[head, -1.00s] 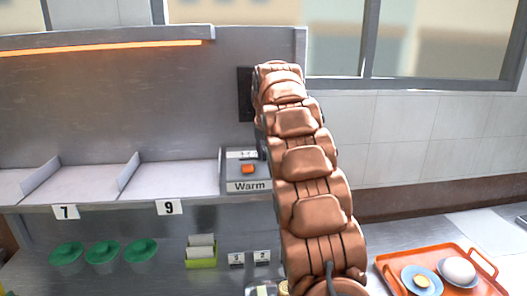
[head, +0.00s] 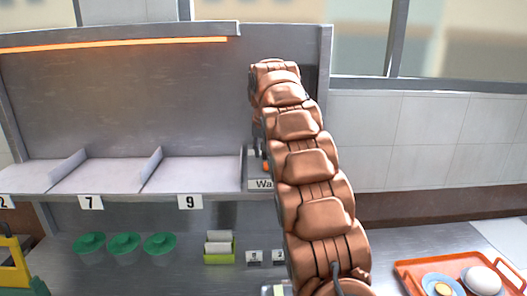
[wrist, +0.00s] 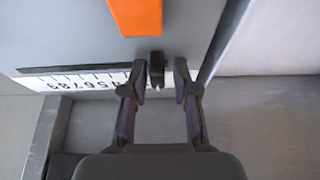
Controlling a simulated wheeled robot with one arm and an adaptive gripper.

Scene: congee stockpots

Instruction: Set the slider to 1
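A white number scale (wrist: 85,80) with a dark slot runs along the grey control box (wrist: 70,35) in the wrist view. The slider's small black knob (wrist: 156,68) is at the right part of the scale, with several digits to its left. My gripper (wrist: 161,82) is open, with one finger on each side of the knob. I cannot tell whether either finger touches it. In the head view the box with its "Warm" label (head: 261,184) is partly hidden behind my arm.
An orange part (wrist: 137,15) sits on the box just beyond the knob. Shelf bays (head: 190,175) with number tags lie left. Below are green-lidded containers (head: 123,245) and a green holder (head: 220,250). An orange tray (head: 410,268) with an egg stands at right.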

